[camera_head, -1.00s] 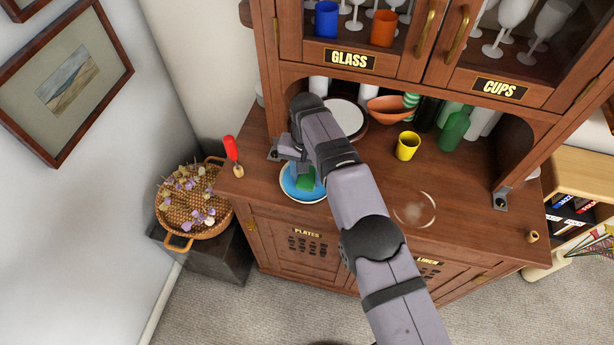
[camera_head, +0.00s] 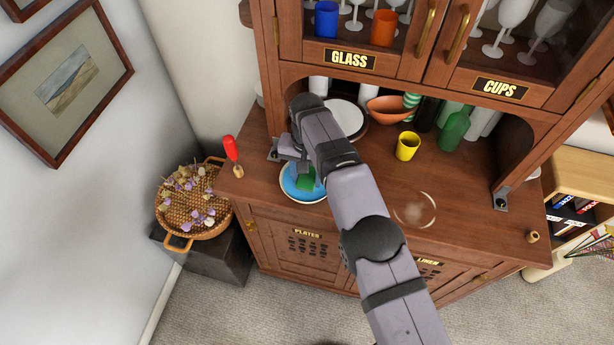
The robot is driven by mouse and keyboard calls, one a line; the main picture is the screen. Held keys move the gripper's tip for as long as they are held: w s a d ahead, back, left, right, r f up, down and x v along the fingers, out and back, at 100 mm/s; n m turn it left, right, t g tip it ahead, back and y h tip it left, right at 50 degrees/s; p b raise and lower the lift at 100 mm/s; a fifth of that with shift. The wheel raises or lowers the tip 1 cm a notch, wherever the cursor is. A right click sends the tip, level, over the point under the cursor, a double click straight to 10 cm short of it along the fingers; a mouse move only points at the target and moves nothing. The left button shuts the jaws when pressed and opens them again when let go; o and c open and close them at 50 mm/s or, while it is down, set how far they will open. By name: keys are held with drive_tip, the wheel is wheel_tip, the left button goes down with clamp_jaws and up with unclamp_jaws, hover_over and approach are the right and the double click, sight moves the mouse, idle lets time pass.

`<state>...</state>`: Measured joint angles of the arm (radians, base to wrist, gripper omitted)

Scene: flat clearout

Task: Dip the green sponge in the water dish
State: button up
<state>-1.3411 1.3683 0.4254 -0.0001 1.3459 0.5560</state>
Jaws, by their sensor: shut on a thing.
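The green sponge (camera_head: 305,180) is over the water dish, with the blue of the dish showing around it. The water dish (camera_head: 290,190) is a round dish with a pale rim and blue inside, near the front left of the cabinet counter. My gripper (camera_head: 301,165) is above the dish, shut on the sponge. My arm hides part of the gripper and the dish's right side. I cannot tell from this view whether the sponge's underside touches the water.
A red-handled tool (camera_head: 231,150) stands left of the dish. A yellow cup (camera_head: 407,146), an orange bowl (camera_head: 388,109) and a green bottle (camera_head: 453,131) stand behind and right. A pale ring mark (camera_head: 415,209) lies on the clear counter right of my arm.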

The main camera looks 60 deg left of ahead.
sight(307, 178)
drive_tip(key=shift+r+p, duration=2.45)
drive_tip(key=shift+r, duration=1.05)
